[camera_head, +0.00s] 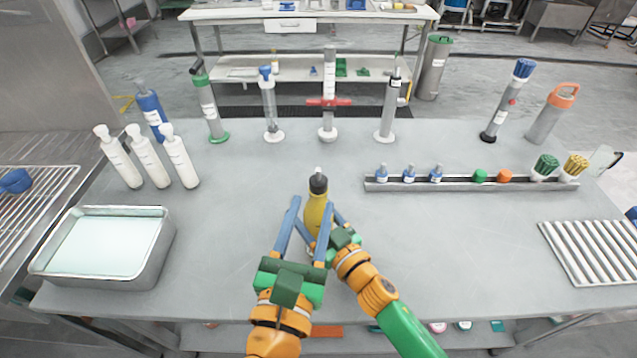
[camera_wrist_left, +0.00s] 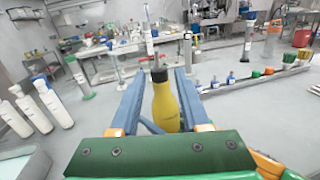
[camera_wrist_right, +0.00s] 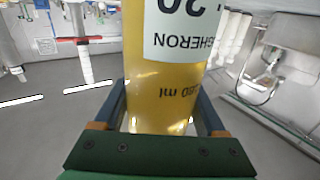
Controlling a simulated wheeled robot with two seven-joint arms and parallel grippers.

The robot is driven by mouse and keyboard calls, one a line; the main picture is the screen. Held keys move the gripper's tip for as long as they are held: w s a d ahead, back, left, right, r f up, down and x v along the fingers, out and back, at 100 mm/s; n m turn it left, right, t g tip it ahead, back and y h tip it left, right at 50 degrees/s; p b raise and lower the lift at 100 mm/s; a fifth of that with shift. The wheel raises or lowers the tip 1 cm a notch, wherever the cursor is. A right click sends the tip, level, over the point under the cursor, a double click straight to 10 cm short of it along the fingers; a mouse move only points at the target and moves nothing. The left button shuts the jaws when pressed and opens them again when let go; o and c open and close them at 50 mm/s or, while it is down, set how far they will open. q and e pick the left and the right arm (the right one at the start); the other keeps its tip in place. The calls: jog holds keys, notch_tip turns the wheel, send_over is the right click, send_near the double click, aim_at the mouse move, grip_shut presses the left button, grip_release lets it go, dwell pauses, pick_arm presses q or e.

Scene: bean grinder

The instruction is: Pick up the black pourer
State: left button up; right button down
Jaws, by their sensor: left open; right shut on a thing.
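The black pourer (camera_head: 318,183) sits upright on top of a yellow bottle (camera_head: 315,214) near the table's middle. In the left wrist view the pourer (camera_wrist_left: 158,73) shows between my open left fingertips, with a gap on each side. My left gripper (camera_head: 311,205) points forward, one finger on each side of the bottle. My right gripper (camera_head: 322,224) is shut on the yellow bottle. In the right wrist view the bottle (camera_wrist_right: 170,90) fills the space between the fingers, and its white label appears upside down. The bottle's lower part is hidden by my grippers in the head view.
A metal tray of pale liquid (camera_head: 165,228) stands at left, near several white bottles (camera_head: 148,156). A rail (camera_head: 465,186) with small bottles and caps lies at right. Several cylinders (camera_head: 270,105) stand along the back. A slatted rack (camera_head: 590,252) lies at far right.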

aim_at(318, 182)
pick_arm(q)
jog(key=x, duration=1.1)
jog(key=shift+w+a+f, duration=0.2)
jog(key=shift+w+f, duration=0.2)
jog(key=shift+f, duration=0.05)
grip_shut()
